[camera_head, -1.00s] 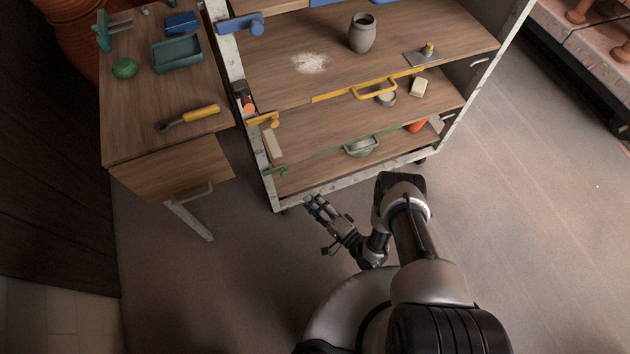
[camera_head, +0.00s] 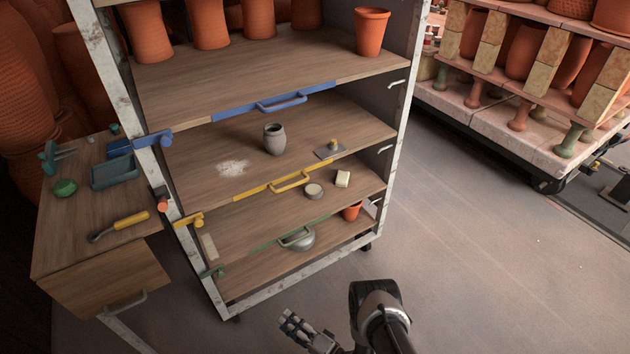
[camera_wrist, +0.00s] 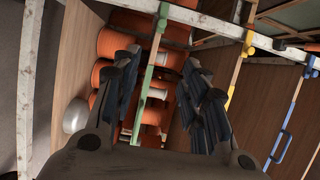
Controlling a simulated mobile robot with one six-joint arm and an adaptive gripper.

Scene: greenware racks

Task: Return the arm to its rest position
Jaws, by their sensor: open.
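My gripper (camera_head: 297,328) is low in the head view, in front of the rack (camera_head: 255,288) and apart from its bottom shelf. Its fingers are spread and nothing is between them. In the wrist view my gripper (camera_wrist: 160,95) also shows open, with two dark ribbed fingers framing the rack's lower shelves. My arm is folded low at the bottom of the head view, partly cut off by the frame edge.
A wooden desk (camera_head: 75,240) stands at left. A loaded kiln cart (camera_head: 500,110) stands back right. The floor (camera_head: 480,260) at right is clear.

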